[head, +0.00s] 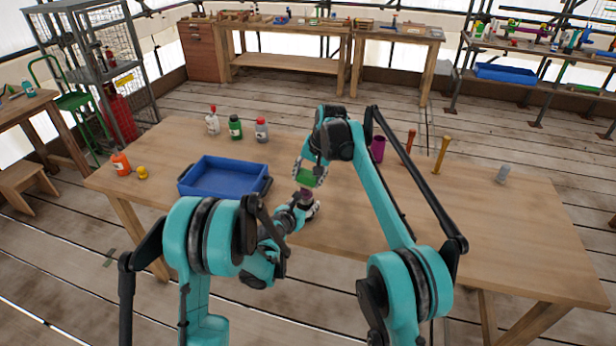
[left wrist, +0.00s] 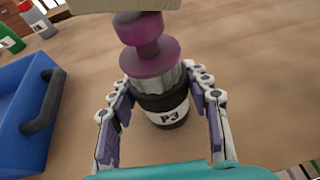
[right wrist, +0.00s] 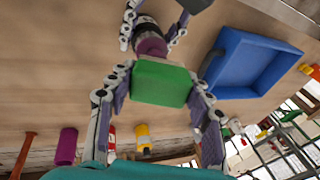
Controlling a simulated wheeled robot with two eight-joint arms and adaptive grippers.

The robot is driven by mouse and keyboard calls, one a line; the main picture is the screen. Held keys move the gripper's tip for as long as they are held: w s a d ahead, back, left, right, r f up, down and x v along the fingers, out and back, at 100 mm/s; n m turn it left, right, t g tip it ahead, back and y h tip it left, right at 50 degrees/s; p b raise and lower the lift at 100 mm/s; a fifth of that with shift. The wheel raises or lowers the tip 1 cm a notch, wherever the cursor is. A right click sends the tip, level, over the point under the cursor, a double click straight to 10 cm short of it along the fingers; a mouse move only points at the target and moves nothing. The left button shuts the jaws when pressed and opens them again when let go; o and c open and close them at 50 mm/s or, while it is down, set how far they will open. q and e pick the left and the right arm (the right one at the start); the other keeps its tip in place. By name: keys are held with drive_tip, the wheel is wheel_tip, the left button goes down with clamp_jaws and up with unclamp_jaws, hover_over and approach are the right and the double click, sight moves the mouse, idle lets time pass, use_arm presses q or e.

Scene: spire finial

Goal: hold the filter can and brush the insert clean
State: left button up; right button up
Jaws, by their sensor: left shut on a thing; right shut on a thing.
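My left gripper (head: 303,208) is shut on the filter can (left wrist: 165,108), a black can marked P3 with a grey ribbed upper part, standing about upright. A purple insert (left wrist: 150,62) with a knob rises from its top; the can's purple top also shows in the right wrist view (right wrist: 150,44). My right gripper (right wrist: 160,75) is shut on a green block (right wrist: 160,84), seemingly the brush, which shows just above the can in the head view (head: 311,178). A beige face (left wrist: 115,5) lies over the knob in the left wrist view; I cannot tell whether they touch.
A blue tray (head: 186,191) stands left of the grippers on the wooden table (head: 480,240). Several bottles, including a green one (head: 235,127), stand behind it. A purple cup (head: 377,148), upright handles (head: 441,154) and a grey cylinder (head: 502,174) stand right. The right front is clear.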

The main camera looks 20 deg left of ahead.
drive_tip(key=shift+d+r, duration=0.1)
drive_tip(key=shift+d+r, duration=0.8)
drive_tip(key=shift+r, duration=0.35)
drive_tip(key=shift+d+r, duration=0.85)
drive_tip(key=shift+r, duration=0.25)
drive_tip(key=shift+d+r, duration=0.8)
drive_tip(key=shift+r, duration=0.35)
drive_tip(key=a, duration=0.1)
drive_tip(key=a+f, duration=0.1)
drive_tip(key=a, duration=0.1)
drive_tip(key=a+f, duration=0.1)
drive_tip(key=a, duration=0.1)
drive_tip(key=shift+a, duration=0.1)
drive_tip(key=shift+f, duration=1.75)
drive_tip(key=shift+f, duration=0.8)
